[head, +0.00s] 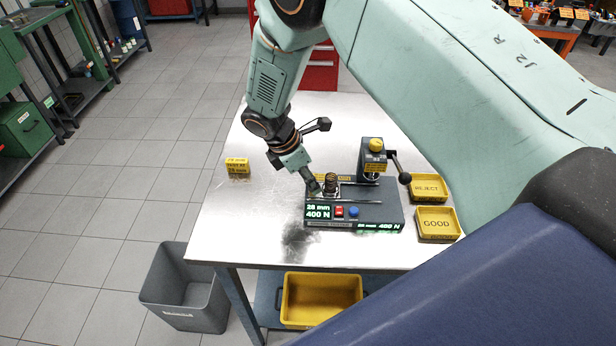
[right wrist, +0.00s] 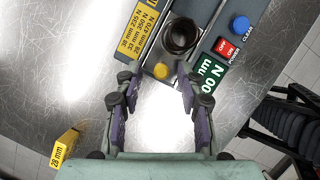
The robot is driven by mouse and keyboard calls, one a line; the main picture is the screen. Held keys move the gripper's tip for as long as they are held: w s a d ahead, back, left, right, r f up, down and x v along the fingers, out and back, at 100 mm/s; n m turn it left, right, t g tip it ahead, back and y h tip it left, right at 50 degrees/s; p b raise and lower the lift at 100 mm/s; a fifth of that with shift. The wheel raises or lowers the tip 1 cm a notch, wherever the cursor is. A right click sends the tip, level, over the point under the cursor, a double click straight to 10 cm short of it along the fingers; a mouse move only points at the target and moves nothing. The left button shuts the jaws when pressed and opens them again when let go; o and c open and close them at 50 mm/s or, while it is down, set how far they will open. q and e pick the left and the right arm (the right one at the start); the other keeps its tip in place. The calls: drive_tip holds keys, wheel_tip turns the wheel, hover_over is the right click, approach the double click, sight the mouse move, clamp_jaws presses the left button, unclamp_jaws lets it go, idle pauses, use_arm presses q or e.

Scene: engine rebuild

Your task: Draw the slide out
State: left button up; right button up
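The spring tester (head: 385,212) stands on the metal table, its display reading 28 mm and 400 N. A dark coil spring (head: 330,184) stands on its left part; it also shows end-on in the right wrist view (right wrist: 181,36). A small yellow knob (right wrist: 161,72) sits at the tester's near edge in the wrist view, beside the spring. My right gripper (right wrist: 157,80) is open, its two purple fingers spread with the knob between and just beyond the tips. Contact cannot be told. In the head view the right gripper (head: 312,186) reaches the tester's left end. My left gripper is not in view.
A yellow label block (head: 237,166) stands left on the table. A lever with a black ball (head: 404,178) sticks out right of the tester's column. Yellow REJECT (head: 428,187) and GOOD (head: 437,223) trays stand at right. The table's left side is mostly clear.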

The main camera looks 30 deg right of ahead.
drive_tip(key=shift+d+r, duration=0.1)
drive_tip(key=shift+a+r, duration=0.2)
drive_tip(key=shift+r, duration=0.1)
drive_tip(key=v, duration=1.1)
drive_tip(key=shift+s+d+r, duration=0.1)
drive_tip(key=shift+s+r, duration=0.05)
drive_tip(key=shift+s, duration=0.05)
